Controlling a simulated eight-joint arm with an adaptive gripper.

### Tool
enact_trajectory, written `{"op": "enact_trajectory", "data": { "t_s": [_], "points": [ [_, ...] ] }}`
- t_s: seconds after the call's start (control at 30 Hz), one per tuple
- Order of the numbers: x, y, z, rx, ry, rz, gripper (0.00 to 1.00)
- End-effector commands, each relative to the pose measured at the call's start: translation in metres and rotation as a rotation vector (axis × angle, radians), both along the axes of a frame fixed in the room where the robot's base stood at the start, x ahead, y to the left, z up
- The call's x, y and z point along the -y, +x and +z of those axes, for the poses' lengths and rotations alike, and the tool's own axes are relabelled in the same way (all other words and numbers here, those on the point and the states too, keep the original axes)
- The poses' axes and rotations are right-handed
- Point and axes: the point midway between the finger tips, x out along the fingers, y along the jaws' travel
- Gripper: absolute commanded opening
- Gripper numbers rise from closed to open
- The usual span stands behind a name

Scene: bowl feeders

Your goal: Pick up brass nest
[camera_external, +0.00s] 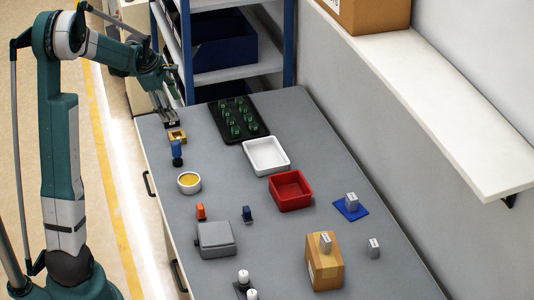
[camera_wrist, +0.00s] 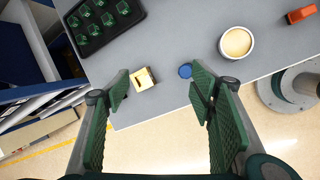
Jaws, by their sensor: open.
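The brass nest (camera_external: 177,136) is a small gold-coloured square block with a dark opening in it. It lies on the grey table near the left edge. In the wrist view the brass nest (camera_wrist: 142,79) sits between and beyond my fingers, nearer the left one. My gripper (camera_external: 170,124) is above and just behind the nest in the external view. In the wrist view my gripper (camera_wrist: 160,88) is open with its green fingers wide apart and nothing between the pads. Any gap in height between the fingertips and the nest is hard to judge.
A blue-topped object (camera_external: 177,150) stands close to the nest; in the wrist view its blue top (camera_wrist: 186,71) is by my right finger. A bowl of yellow contents (camera_external: 189,183) and a black tray (camera_external: 258,133) with several green parts are nearby. A blue shelf post (camera_external: 289,45) rises behind.

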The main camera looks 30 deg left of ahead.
Motion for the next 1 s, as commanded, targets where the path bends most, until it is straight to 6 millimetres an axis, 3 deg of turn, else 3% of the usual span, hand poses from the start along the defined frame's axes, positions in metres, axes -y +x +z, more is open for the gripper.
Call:
{"op": "enact_trajectory", "data": {
  "t_s": [0.4,0.7,1.0],
  "points": [
    [-0.049,0.046,-0.070,-0.085,-0.131,0.250,0.55],
    [-0.078,0.068,-0.119,-0.142,-0.211,0.405,0.55],
    [-0.087,0.073,-0.135,-0.163,-0.238,0.457,0.55]
  ]
}}
